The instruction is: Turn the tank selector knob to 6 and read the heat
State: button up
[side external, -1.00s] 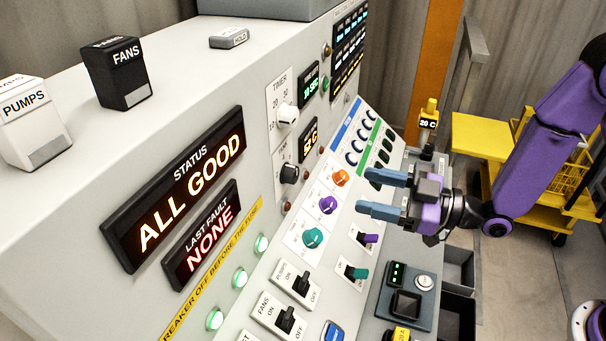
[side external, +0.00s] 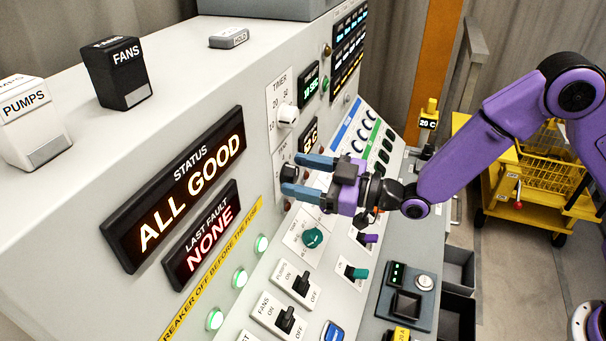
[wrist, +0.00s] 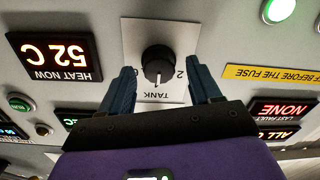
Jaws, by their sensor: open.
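The tank selector knob (wrist: 158,66) is black and round with a white pointer line, on a white plate marked TANK (wrist: 182,32) in the wrist view. Its pointer is toward the TANK lettering side, near a 1. In the side view the knob (side external: 290,172) shows just beyond my fingertips. My gripper (side external: 303,175) is open, its blue-grey fingers one on each side of the knob; I cannot tell whether they touch it. The wrist view shows the fingers (wrist: 162,82) apart around the knob. The heat display (wrist: 53,57) reads HEAT NOW 52 C; in the side view my fingers partly cover it.
The white timer knob (side external: 287,115) sits above the tank knob. A teal knob (side external: 312,238) and switches (side external: 301,284) lie on the sloped panel below my gripper. A yellow cart (side external: 500,160) stands at the right behind my arm.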

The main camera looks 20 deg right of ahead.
jog(key=c, duration=1.1)
jog(key=shift+o, duration=0.3)
jog(key=shift+m, duration=0.4)
jog(key=m, duration=0.5)
jog(key=shift+w+m, duration=0.1)
jog(key=shift+m, duration=0.3)
jog(key=m, duration=0.5)
jog(key=shift+d+f+m, duration=0.1)
jog(key=shift+m, duration=0.2)
jog(key=o, duration=1)
